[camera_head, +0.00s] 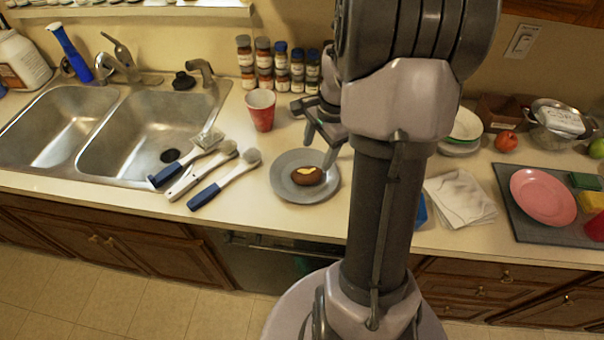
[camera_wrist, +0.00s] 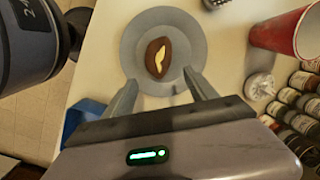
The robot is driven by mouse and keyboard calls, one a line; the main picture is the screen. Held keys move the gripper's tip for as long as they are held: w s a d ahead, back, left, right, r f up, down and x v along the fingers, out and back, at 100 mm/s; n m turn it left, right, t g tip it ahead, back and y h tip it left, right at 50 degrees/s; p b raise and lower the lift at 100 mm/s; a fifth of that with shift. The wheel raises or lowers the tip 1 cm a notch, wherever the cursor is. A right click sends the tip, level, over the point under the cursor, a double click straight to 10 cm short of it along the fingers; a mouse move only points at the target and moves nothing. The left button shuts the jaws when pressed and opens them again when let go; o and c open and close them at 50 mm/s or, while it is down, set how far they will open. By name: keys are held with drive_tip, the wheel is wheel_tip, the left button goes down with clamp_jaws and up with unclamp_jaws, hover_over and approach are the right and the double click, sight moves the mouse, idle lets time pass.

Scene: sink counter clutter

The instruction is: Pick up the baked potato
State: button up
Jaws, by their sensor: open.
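The baked potato (camera_head: 307,175) is brown with a yellow strip on top. It lies on a grey plate (camera_head: 290,192) on the counter. In the wrist view the potato (camera_wrist: 158,58) sits near the middle of the plate (camera_wrist: 135,30), just beyond my fingertips. My gripper (camera_head: 320,138) is open and empty, above the far side of the plate. In the wrist view my gripper (camera_wrist: 160,80) has its two fingers spread, pointing toward the potato with a gap between them. My arm hides the counter right of the plate in the head view.
A red cup (camera_head: 261,110) and several spice jars (camera_head: 282,68) stand behind the plate. Several brushes (camera_head: 225,180) lie left of it, beside the sink (camera_head: 140,135). A white cloth (camera_head: 460,197) and pink plate (camera_head: 543,196) are at right. The counter's front edge is near the plate.

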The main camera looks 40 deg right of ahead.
sight(308, 172)
drive_tip(key=f+b, duration=0.1)
drive_tip(key=f, duration=0.2)
drive_tip(key=w+a+f+b, duration=0.1)
drive_tip(key=f, duration=0.2)
drive_tip(key=f+b, duration=0.1)
drive_tip(key=f, duration=0.1)
drive_tip(key=shift+w+a+f, duration=0.3)
drive_tip(key=shift+a+f, duration=0.1)
drive_tip(key=shift+r, duration=0.1)
drive_tip(key=shift+c, duration=0.3)
